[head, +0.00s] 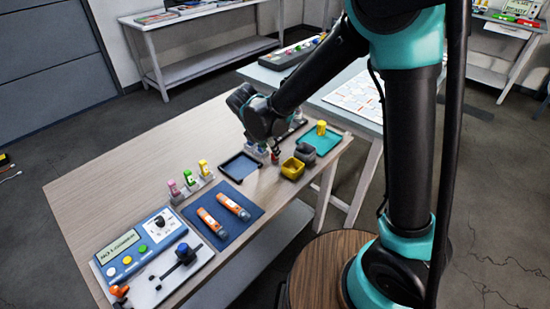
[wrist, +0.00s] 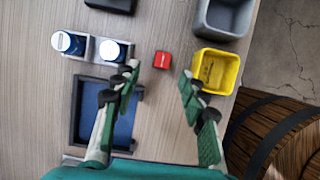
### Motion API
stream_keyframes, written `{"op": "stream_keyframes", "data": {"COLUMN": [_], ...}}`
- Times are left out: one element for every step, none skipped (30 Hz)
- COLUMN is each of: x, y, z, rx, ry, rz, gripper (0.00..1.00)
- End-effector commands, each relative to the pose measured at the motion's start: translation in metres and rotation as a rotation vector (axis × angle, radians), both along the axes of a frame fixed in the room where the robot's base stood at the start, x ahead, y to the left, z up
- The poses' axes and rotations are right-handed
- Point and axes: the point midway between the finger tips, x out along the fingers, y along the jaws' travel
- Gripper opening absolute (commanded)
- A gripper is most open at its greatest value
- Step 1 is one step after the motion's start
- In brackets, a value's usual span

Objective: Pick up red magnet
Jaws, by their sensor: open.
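The red magnet, a small red block (wrist: 162,60), lies on the wooden table in the wrist view, between the blue-lined tray and the yellow bin. My gripper (wrist: 159,76) is open and empty, its two green fingers spread to the left and right of the block's line. The block shows just beyond the fingertips, close to midway between them. I cannot tell the height of the fingertips above the table. In the head view my gripper (head: 268,150) hangs over the table's far right part. The arm and fingers make the block hard to make out there.
The yellow bin (wrist: 216,72) stands close to the right finger, with a grey bin (wrist: 224,16) beyond it. The black tray with a blue floor (wrist: 77,125) is close on the left. Blue-and-white vials (wrist: 68,42) stand in a holder at upper left. The table's right edge is near.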

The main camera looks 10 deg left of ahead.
Motion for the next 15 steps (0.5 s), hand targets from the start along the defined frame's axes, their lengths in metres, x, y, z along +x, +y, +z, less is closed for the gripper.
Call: {"op": "stream_keyframes", "data": {"x": [0.001, 0.001, 0.002, 0.003, 0.005, 0.007, 0.009, 0.011, 0.014, 0.015, 0.016, 0.018, 0.019, 0.019, 0.02], "y": [-0.001, -0.001, -0.002, -0.002, -0.003, -0.005, -0.006, -0.007, -0.009, -0.01, -0.01, -0.011, -0.012, -0.012, -0.013], "z": [-0.002, -0.003, -0.005, -0.008, -0.011, -0.015, -0.02, -0.024, -0.029, -0.033, -0.036, -0.04, -0.043, -0.045, -0.047], "rx": [0.0, 0.0, 0.0, 0.0, 0.0, 0.0, 0.0, 0.0, 0.0, 0.001, 0.001, 0.001, 0.001, 0.001, 0.0], "ry": [0.0, 0.0, 0.0, 0.0, 0.0, 0.0, 0.0, 0.0, 0.0, 0.0, 0.0, 0.0, 0.0, 0.0, 0.0], "rz": [-0.001, -0.001, -0.001, -0.002, -0.002, -0.002, -0.002, -0.001, -0.001, -0.002, -0.002, -0.002, -0.002, -0.002, -0.001], "gripper": [0.43, 0.43, 0.43, 0.43, 0.43, 0.43, 0.43, 0.43, 0.43, 0.43, 0.43, 0.43, 0.43, 0.43, 0.43]}}
